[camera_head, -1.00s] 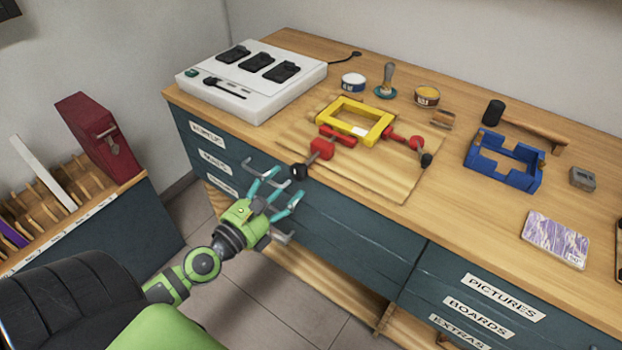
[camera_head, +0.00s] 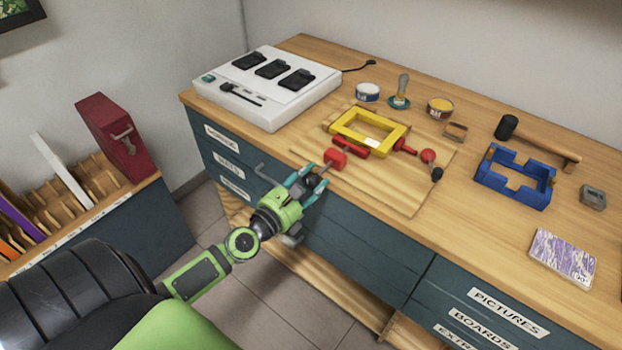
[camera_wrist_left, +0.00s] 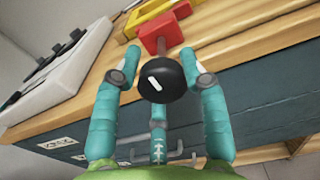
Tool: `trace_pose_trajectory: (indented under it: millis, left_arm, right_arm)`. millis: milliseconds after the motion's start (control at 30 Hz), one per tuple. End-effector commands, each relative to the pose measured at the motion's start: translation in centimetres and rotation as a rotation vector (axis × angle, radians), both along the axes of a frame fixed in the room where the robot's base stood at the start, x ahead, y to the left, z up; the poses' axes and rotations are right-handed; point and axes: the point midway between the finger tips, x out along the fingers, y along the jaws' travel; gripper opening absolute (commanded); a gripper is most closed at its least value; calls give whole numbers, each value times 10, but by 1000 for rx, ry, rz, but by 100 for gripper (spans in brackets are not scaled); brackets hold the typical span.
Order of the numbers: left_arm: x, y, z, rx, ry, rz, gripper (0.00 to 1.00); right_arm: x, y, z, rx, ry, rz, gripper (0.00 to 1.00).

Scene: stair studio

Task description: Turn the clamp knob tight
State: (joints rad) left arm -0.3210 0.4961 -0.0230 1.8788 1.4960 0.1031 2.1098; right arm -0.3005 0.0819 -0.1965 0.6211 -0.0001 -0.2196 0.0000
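The black clamp knob (camera_wrist_left: 160,78) has a white mark and sits at the near end of a red clamp (camera_head: 336,161) on the workbench. It also shows in the head view (camera_head: 312,181), partly covered by fingers. A yellow frame (camera_head: 368,131) lies on the board behind the clamp. My left gripper (camera_head: 315,175) has its teal fingers spread around the knob at the bench's front edge. In the left wrist view its fingers (camera_wrist_left: 162,75) stand on both sides of the knob and below it, with gaps showing at the sides. My right gripper is not in view.
A second red clamp with a black knob (camera_head: 437,174) is at the right of the yellow frame. A white charger box (camera_head: 262,100) stands at the back left. A blue frame (camera_head: 515,176) and a mallet (camera_head: 540,141) lie to the right. Drawer handles are below the edge.

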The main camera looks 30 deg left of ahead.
Motion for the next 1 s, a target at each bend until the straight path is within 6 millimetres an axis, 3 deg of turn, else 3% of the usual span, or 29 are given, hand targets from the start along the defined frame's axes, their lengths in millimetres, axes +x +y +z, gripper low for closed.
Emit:
trace_pose_trajectory:
  millis: [567,1000]
  left_arm:
    - [2,-1,7,89,-21,0,9]
    - [2,-2,9,460,-54,3,9]
  right_arm:
    - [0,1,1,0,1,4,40]
    - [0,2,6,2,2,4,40]
